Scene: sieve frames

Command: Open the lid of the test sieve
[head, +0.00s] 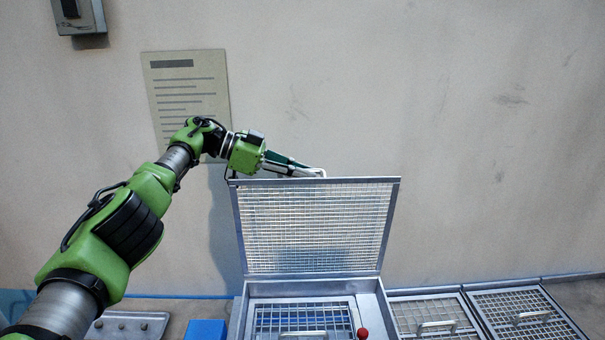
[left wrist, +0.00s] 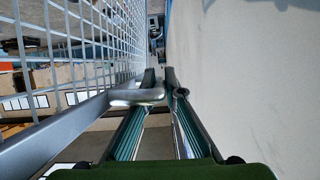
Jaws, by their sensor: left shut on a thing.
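The test sieve (head: 372,300) is a metal box with a mesh bottom and a handle inside, at the bottom centre of the head view. Its mesh lid (head: 315,232) stands open, close to upright along the back edge of the box. In the left wrist view the lid's mesh and frame (left wrist: 60,132) fill the left side. My left gripper (head: 318,172) is at the lid's top edge. It is shut on the lid's handle (left wrist: 137,97), which shows between and beside the fingers. My right gripper is not in view.
Two more mesh frames with handles (head: 435,312) (head: 525,305) lie to the right of the sieve. A red ball-shaped knob (head: 362,333) is at the sieve's front right. A blue block (head: 205,330) and a grey plate (head: 128,325) lie left. The wall (head: 480,130) rises close behind the lid.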

